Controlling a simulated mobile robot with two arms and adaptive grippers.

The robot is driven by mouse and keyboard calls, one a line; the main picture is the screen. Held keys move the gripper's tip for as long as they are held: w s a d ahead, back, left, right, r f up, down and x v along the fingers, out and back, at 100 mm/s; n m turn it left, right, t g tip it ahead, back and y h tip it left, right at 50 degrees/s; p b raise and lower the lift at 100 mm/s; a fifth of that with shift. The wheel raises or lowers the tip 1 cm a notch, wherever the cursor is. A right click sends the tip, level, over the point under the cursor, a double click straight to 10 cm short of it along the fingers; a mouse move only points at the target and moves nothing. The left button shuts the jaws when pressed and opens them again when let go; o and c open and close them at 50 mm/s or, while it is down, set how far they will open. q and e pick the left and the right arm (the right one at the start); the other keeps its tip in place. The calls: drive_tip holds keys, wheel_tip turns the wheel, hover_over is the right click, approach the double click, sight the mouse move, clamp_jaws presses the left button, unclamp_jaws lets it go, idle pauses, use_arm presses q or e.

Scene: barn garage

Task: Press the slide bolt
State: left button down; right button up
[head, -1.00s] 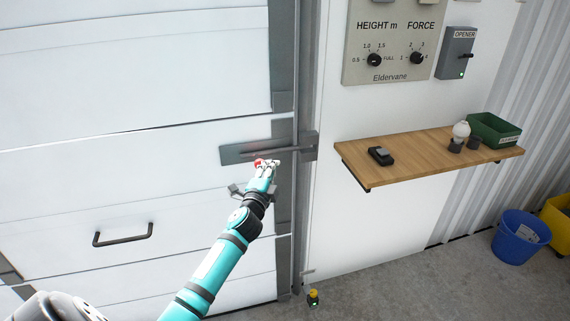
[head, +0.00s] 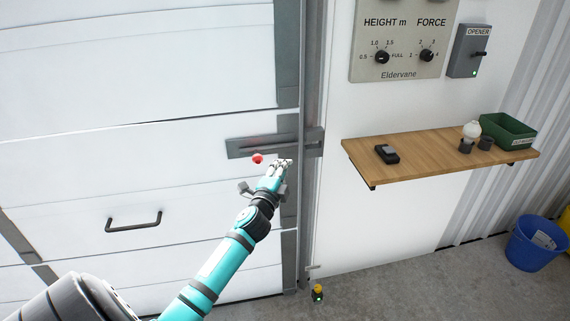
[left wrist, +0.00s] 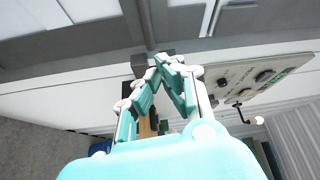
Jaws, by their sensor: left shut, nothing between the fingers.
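The slide bolt (head: 240,148) is a grey metal plate and bar across the right edge of the white garage door, reaching the frame post. Its red knob (head: 257,159) sticks out below the bar. My left gripper (head: 284,162) is shut and empty, just right of the red knob and apart from it in the picture. Its tips overlap the lower edge of the bolt plate; I cannot tell whether they touch. In the left wrist view, the shut fingers (left wrist: 163,60) point towards grey metal strips, and the red knob does not show. My right gripper is not in view.
A door handle (head: 134,221) is at lower left. Right of the post, a wooden shelf (head: 430,165) holds a dark remote (head: 387,153), a bulb (head: 471,130) and a green bin (head: 508,134). A control panel (head: 397,40) and opener box (head: 467,50) are above. A blue bucket (head: 533,245) stands on the floor.

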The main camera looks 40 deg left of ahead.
use_arm(q)
drive_tip(key=a+v, duration=0.1)
drive_tip(key=v, duration=0.6)
drive_tip(key=shift+s+b, duration=0.35)
drive_tip(key=shift+s, duration=0.1)
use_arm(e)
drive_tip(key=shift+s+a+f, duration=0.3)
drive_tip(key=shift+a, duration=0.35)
use_arm(q)
drive_tip(key=shift+a+f, duration=0.1)
